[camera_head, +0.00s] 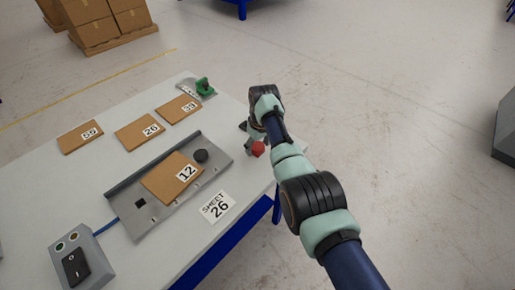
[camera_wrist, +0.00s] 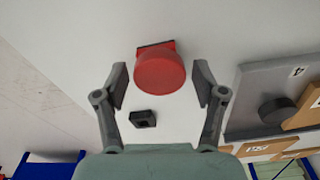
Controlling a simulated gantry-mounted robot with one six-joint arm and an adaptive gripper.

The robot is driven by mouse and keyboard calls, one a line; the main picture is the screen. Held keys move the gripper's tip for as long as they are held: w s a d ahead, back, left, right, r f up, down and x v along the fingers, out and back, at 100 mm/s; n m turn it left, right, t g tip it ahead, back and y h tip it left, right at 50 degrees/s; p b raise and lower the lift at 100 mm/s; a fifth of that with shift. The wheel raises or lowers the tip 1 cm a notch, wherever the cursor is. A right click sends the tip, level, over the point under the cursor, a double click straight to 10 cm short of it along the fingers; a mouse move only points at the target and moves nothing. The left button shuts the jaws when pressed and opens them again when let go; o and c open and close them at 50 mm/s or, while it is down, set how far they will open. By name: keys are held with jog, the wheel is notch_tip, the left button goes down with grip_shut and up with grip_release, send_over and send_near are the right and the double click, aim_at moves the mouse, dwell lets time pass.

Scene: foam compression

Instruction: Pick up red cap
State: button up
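The red cap (camera_wrist: 160,72) is a round red piece on the white table. In the wrist view it lies between the two fingertips of my gripper (camera_wrist: 160,82), with a gap on each side. My gripper is open and empty. In the head view the red cap (camera_head: 258,149) is near the table's right edge, just below my wrist, partly hidden by my arm. Contact between fingers and cap cannot be seen.
A small black block (camera_wrist: 143,118) lies near the cap. A grey fixture (camera_head: 130,217) holds a foam sheet marked 12 (camera_head: 172,178) and a black knob (camera_head: 201,155). More foam sheets (camera_head: 140,132), a green-handled tool (camera_head: 204,86) and a switch box (camera_head: 82,262) stand on the table (camera_head: 185,240).

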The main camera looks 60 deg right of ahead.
aim_at(258, 146)
jog(key=c, duration=0.8)
notch_tip(258, 146, up, 20)
jog(key=p, duration=0.7)
jog(key=shift+c, duration=0.2)
jog(key=shift+r+p, duration=1)
jog(key=shift+p, duration=0.4)
